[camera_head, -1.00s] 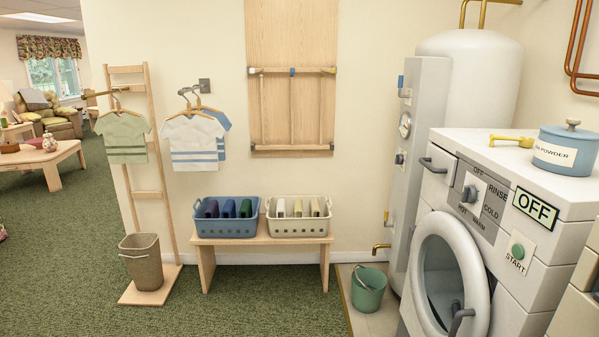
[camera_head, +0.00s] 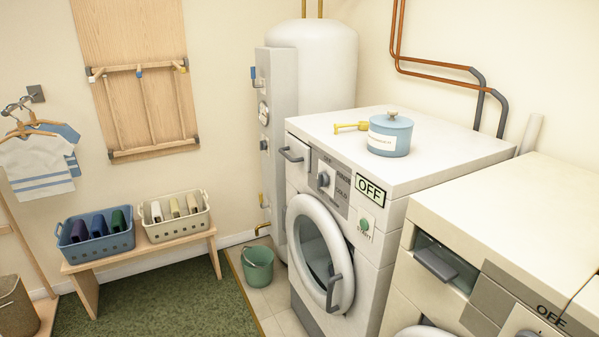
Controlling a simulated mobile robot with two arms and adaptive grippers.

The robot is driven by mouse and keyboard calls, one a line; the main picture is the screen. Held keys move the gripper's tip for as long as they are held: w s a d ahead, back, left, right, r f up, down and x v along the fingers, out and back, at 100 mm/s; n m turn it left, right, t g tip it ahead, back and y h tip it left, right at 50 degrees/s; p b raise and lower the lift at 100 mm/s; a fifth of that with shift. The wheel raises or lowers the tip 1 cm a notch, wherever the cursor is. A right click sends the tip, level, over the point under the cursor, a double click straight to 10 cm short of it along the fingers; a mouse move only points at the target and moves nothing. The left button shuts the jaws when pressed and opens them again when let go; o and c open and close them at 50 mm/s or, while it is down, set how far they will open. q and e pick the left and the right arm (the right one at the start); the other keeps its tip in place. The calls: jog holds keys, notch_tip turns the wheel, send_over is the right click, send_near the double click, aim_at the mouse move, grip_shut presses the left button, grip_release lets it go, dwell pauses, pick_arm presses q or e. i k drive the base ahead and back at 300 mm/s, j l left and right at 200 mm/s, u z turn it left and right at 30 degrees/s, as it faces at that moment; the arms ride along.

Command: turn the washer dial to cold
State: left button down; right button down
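The white washer (camera_head: 420,178) stands right of the middle in the head view, its front turned toward the left. Its grey dial (camera_head: 324,179) sits on the upper front panel, among printed setting words. COLD (camera_head: 341,190) is readable at the dial's lower right. I cannot tell exactly where the dial points. A display (camera_head: 370,190) to the right reads OFF, above a green start button (camera_head: 364,224). The round door (camera_head: 320,253) looks shut. Neither of my grippers shows in the view.
A blue powder tub (camera_head: 390,136) and a yellow scoop (camera_head: 350,127) rest on the washer. A second machine (camera_head: 520,225) stands close at the right. A green bucket (camera_head: 258,267) is on the floor left of the washer. Green carpet (camera_head: 165,292) lies clear in front of the bench (camera_head: 140,250).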

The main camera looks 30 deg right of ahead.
aim_at(322, 177)
jog(key=i+j, duration=0.2)
jog(key=i, duration=0.25)
jog(key=i+j+z, duration=0.3)
jog(key=i+z, duration=0.15)
jog(key=i+j+z, duration=0.45)
jog(key=k+l, duration=0.05)
